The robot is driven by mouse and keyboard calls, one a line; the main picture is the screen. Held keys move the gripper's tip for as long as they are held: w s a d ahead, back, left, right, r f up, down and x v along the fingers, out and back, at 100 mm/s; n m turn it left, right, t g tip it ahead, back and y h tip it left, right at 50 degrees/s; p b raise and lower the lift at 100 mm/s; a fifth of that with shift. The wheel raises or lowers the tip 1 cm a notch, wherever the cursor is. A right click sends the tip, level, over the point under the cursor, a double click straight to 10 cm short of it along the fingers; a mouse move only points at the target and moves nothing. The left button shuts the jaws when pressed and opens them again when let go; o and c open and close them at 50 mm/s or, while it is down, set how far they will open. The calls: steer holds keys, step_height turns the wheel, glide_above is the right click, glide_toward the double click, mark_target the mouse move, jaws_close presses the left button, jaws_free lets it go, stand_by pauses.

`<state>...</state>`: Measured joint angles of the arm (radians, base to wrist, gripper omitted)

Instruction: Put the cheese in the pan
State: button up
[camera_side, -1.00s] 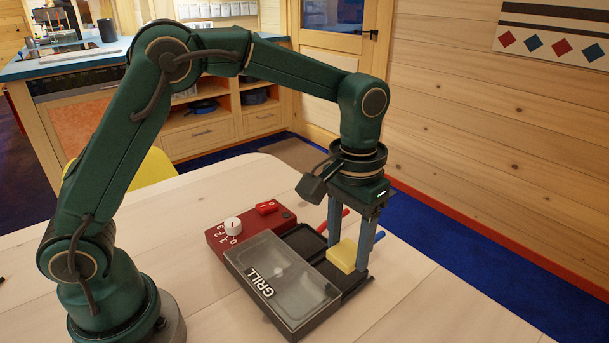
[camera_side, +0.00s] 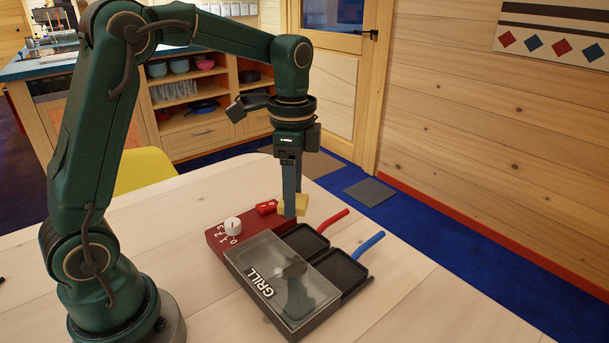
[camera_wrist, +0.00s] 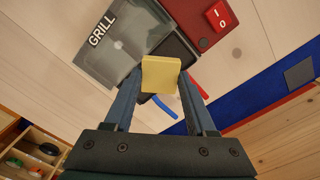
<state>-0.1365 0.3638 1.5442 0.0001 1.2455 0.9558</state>
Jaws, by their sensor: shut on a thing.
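The cheese (camera_side: 302,206) is a yellow block, held between the fingers of my gripper (camera_side: 291,213). In the wrist view the cheese (camera_wrist: 161,74) sits between both fingertips (camera_wrist: 160,78). In the side view it is raised, in front of the rear corner of the grill's red control end. Two small black pans stand side by side at the grill's right side. One pan (camera_side: 305,241) has a red handle, the other (camera_side: 343,270) a blue handle. Both look empty in the side view. The cheese partly hides them in the wrist view.
The grill's clear cover (camera_side: 280,278), marked GRILL, lies left of the pans. Its red end carries a white dial (camera_side: 233,225) and a red switch (camera_side: 266,207). The wooden table (camera_side: 420,300) is clear around the grill. A yellow chair (camera_side: 145,168) stands behind.

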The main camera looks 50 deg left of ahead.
steer(key=shift+s+a+r+n, duration=0.15)
steer(key=shift+a+n, duration=0.15)
steer(key=shift+a, duration=0.85)
glide_above(337, 273)
step_height(337, 273, down, 7)
steer(key=shift+r, duration=0.1)
steer(key=shift+f, duration=2.05)
steer(key=o, duration=1.1)
steer(key=shift+f, duration=0.15)
steer(key=shift+c, duration=0.2)
